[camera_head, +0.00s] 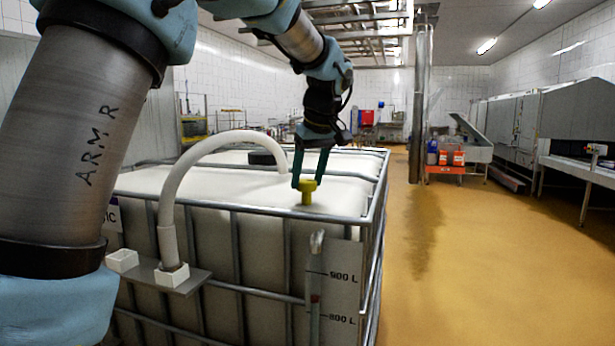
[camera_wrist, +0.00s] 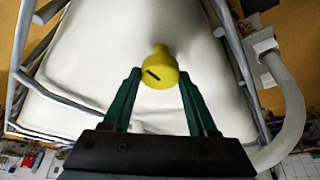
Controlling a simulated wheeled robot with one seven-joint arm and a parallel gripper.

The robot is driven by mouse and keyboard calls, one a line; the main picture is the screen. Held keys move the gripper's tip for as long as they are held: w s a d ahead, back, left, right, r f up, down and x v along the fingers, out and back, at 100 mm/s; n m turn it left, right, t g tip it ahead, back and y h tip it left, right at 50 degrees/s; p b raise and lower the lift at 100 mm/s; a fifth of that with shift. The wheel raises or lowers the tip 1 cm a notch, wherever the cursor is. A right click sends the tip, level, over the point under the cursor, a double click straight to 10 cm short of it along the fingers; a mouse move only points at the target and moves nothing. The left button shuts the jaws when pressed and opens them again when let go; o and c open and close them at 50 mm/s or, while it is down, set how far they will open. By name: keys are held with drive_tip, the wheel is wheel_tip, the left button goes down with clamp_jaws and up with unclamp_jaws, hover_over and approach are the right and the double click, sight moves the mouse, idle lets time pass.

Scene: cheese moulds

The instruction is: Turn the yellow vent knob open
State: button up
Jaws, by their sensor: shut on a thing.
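The yellow vent knob (camera_head: 307,190) stands upright on the near part of the white tank top (camera_head: 340,198). My gripper (camera_head: 309,184) comes down from above, its green fingers on either side of the knob's head, shut on it. In the wrist view the knob (camera_wrist: 160,68) sits between the fingertips (camera_wrist: 158,76). A dark slot mark shows on its face and runs slantwise. The wrist view leaves it unclear how firmly each fingertip touches the knob.
A metal cage (camera_head: 262,215) surrounds the tank. A thick white hose (camera_head: 185,172) arches over the tank's left side into a bracket (camera_head: 170,275). A black cap (camera_head: 262,158) lies farther back on top. Open yellow floor (camera_head: 450,260) lies to the right.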

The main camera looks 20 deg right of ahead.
idle(0.3)
drive_tip(key=o, duration=1.4)
drive_tip(key=b+v, duration=0.1)
drive_tip(key=v, duration=0.9)
drive_tip(key=shift+s+r+b, duration=0.1)
drive_tip(key=shift+r+b, duration=0.2)
drive_tip(key=shift+r, duration=0.05)
